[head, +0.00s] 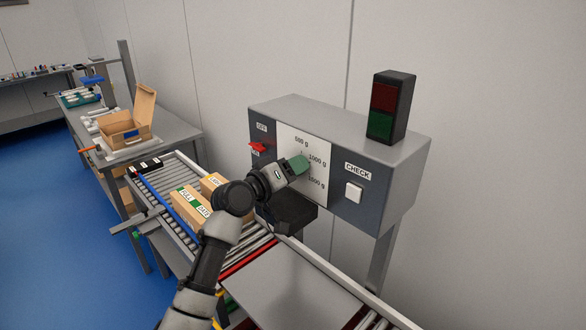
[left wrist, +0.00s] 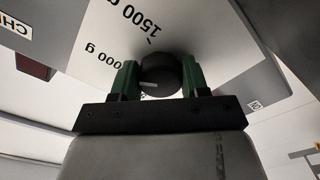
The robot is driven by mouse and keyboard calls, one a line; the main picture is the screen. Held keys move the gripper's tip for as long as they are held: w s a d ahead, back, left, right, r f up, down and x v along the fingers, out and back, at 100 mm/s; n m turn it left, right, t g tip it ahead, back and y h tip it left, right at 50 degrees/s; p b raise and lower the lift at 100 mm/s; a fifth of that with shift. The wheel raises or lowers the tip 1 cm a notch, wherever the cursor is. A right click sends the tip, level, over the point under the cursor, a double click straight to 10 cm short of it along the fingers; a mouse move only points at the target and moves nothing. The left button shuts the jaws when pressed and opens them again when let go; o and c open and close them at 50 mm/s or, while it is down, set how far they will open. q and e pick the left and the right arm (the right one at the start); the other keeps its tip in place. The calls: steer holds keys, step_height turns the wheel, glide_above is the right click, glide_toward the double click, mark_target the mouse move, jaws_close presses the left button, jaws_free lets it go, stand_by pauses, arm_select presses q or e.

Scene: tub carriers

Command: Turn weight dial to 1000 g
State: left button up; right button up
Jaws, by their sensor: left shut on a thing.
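The weight dial is a round black knob (left wrist: 160,72) on a white plate (head: 291,137) on the front of a grey control box (head: 405,168). The plate is marked 500 g, 1000 g and 1500 g. My left gripper (head: 301,165) is shut on the knob, with a green finger on either side of it in the left wrist view. In the head view the gripper hides the knob. A short pale mark shows on the knob's face, but I cannot tell for sure which label it points at. My right gripper is not in view.
A red OFF switch (head: 257,147) and a white CHECK button (head: 353,192) flank the plate. A red and green lamp (head: 391,106), both halves dark, stands on top. Cartons (head: 189,207) lie on the roller conveyor (head: 166,190). An open box (head: 127,127) sits on a bench behind.

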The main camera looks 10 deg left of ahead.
arm_select(q)
steer(key=o, duration=0.9)
steer(key=shift+s+a+f, duration=0.1)
steer(key=shift+s+a, duration=0.2)
steer(key=shift+s, duration=0.05)
steer(key=b+v, duration=0.3)
steer(key=v, duration=0.7)
steer(key=shift+b, duration=0.3)
